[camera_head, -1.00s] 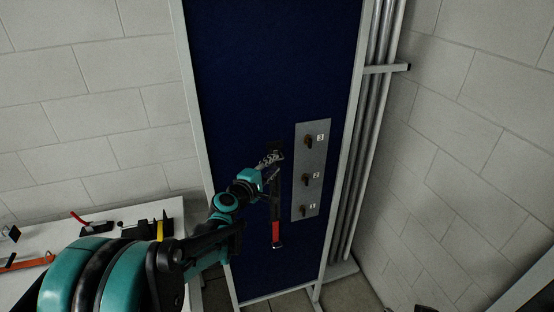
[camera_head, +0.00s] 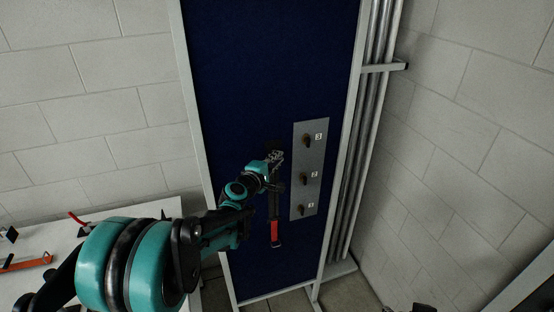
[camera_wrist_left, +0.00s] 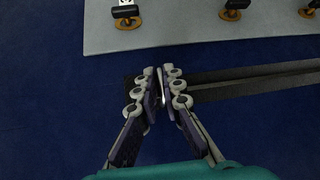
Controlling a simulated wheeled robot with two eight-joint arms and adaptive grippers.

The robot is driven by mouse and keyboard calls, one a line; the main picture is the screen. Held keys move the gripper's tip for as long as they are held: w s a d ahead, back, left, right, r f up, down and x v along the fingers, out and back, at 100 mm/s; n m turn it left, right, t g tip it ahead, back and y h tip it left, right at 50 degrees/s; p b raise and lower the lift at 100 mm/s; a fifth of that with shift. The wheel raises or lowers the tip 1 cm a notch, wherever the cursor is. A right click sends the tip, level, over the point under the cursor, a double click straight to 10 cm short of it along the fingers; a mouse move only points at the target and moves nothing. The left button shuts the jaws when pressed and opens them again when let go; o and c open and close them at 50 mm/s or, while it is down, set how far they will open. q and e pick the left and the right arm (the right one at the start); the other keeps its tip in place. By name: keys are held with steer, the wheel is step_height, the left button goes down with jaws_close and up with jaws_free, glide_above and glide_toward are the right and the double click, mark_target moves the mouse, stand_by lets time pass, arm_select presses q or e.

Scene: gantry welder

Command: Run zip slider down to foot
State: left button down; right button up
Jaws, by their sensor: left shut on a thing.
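A dark zip strip (camera_head: 274,203) hangs upright on the blue panel (camera_head: 265,70), with a red part (camera_head: 275,232) at its foot. In the left wrist view the zip (camera_wrist_left: 260,82) runs off to the right as two dark bands. My left gripper (camera_head: 275,158) is at the top end of the zip. In the left wrist view its fingers (camera_wrist_left: 161,86) are closed together on the zip slider (camera_wrist_left: 162,100), of which only a small bright bit shows between them. The rest of the slider is hidden by the fingers.
A grey plate (camera_head: 297,168) with several brown-black knobs, numbered, is just right of the zip; it also shows in the left wrist view (camera_wrist_left: 185,38). Metal pipes (camera_head: 366,150) stand right of the panel. A white table (camera_head: 60,238) with tools is at lower left.

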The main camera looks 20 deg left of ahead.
arm_select(q)
step_height(320, 180, down, 32)
steer(key=b, duration=2.4)
steer(key=shift+s+d+f+b, duration=0.1)
steer(key=shift+f+b, duration=0.1)
steer(key=shift+b, duration=0.2)
steer(key=c, duration=1.9)
jaws_free()
steer(key=shift+o, duration=1)
steer(key=shift+f, duration=0.15)
